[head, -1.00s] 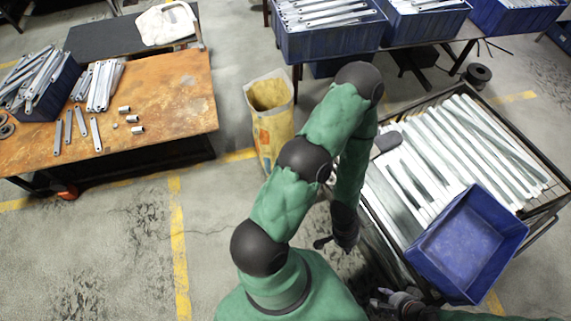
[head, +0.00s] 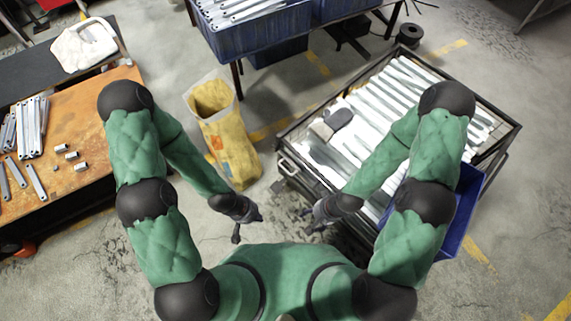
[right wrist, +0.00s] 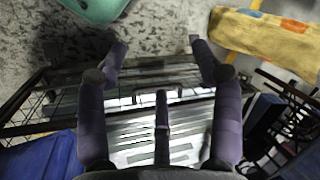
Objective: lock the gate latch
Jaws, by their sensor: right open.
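A wire-sided metal cart (head: 505,140) full of long galvanized pieces stands at the right of the head view. A pale handle-like fitting (head: 283,164) sits on its left side; I cannot tell whether it is the gate latch or how it is set. In the right wrist view a bar with a handle-like piece (right wrist: 180,88) crosses the cart's edge beyond the fingers. My right gripper (head: 308,219) is open and empty by the cart's near left corner; its spread fingers show in the right wrist view (right wrist: 155,68). My left gripper (head: 250,229) is open and empty over the floor, left of the right one.
A blue bin (head: 466,205) sits on the cart's near right part, partly behind my right arm. A yellow bag (head: 226,140) stands left of the cart. A rusty table (head: 75,190) with metal parts is at the left. Floor between bag and cart is narrow.

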